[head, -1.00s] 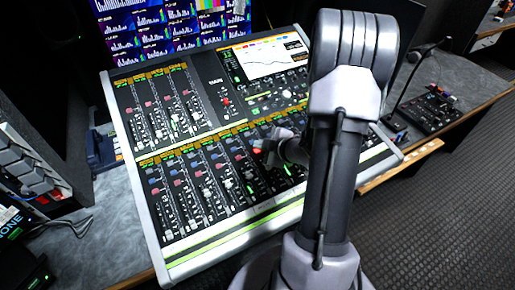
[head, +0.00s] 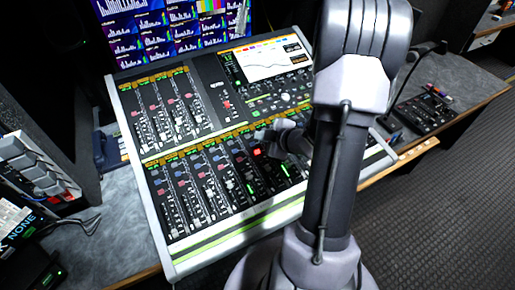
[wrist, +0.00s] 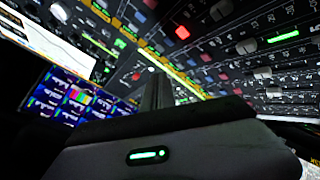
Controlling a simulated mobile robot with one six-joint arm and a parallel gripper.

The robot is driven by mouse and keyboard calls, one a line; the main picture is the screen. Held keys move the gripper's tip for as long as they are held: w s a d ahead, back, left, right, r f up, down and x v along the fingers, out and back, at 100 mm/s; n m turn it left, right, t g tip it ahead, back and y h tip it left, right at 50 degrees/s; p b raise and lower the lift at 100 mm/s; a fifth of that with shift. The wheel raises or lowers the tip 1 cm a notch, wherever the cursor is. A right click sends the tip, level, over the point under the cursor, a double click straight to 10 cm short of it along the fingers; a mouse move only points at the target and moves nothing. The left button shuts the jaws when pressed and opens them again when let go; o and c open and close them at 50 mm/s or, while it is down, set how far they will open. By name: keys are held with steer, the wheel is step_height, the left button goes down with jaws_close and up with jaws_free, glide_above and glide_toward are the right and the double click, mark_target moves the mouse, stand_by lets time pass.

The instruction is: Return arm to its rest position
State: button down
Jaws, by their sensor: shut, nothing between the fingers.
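My gripper (head: 264,135) shows in the head view over the middle of the mixing console (head: 172,240), partly hidden behind my own arm. In the wrist view my gripper (wrist: 157,82) has its dark fingers together, with nothing between them. A lit red button (head: 257,152) shows just below the fingertips in the head view. My arm stands upright in front of the console's right side and hides part of it.
A monitor wall (head: 170,30) stands behind the console. A small black control panel (head: 425,112) sits on the desk at right. Switch gear (head: 35,165) stands at left. Carpeted floor (head: 440,220) at right is clear.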

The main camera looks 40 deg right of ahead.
steer(key=s+a+r+m+g+h+b, duration=0.1)
steer(key=a+r+m+h, duration=0.1)
steer(key=a+r+m, duration=0.45)
steer(key=a+r+m+g+h, duration=0.15)
steer(key=a+r, duration=0.25)
steer(key=r, duration=0.5)
steer(key=s+a+r+m+g+y, duration=0.1)
steer(key=s+a+r+m+y, duration=0.1)
steer(key=s+a, duration=0.5)
steer(key=s+a+r+m+g+y, duration=0.1)
steer(key=s+a+m+y, duration=0.2)
steer(key=s+a, duration=0.5)
steer(key=a+y, duration=0.1)
steer(key=a, duration=0.4)
steer(key=shift+s+r+b, duration=0.15)
steer(key=shift+r+b, duration=0.2)
steer(key=shift+g, duration=0.25)
